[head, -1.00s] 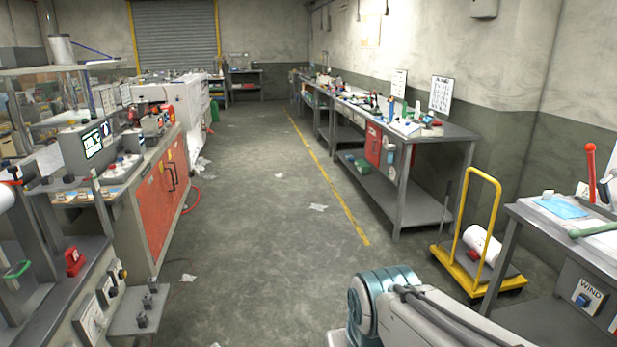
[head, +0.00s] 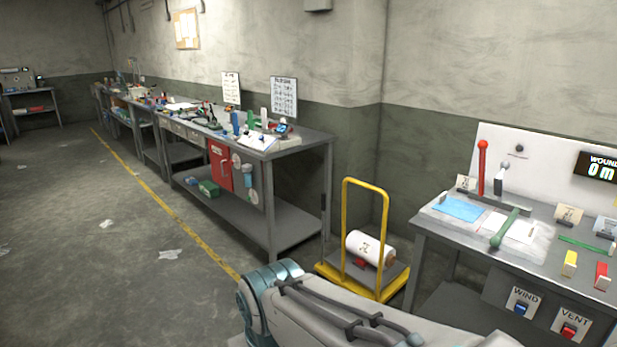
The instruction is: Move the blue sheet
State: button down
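The blue sheet (head: 459,208) lies flat on a pale board on the grey bench at the right, in the head view. A green-handled bar (head: 505,228) lies beside it, over a white sheet (head: 519,230). A red-knobbed lever (head: 482,168) stands upright just behind the blue sheet. Part of my arm shows at the bottom middle. My gripper is not in view.
A yellow cart (head: 348,272) carrying a white roll (head: 370,249) stands left of the right bench. A long workbench (head: 290,148) with tools lines the wall. Open floor (head: 110,240) lies at the left. WIND and VENT switches (head: 568,330) are on the bench front.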

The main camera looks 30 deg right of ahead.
aim_at(456, 208)
jog(key=z, duration=0.3)
jog(key=i, duration=1.65)
jog(key=z, duration=1.05)
jog(key=i, duration=1.05)
jog(key=z, duration=1.7)
jog(key=i, duration=0.75)
jog(key=z, duration=0.65)
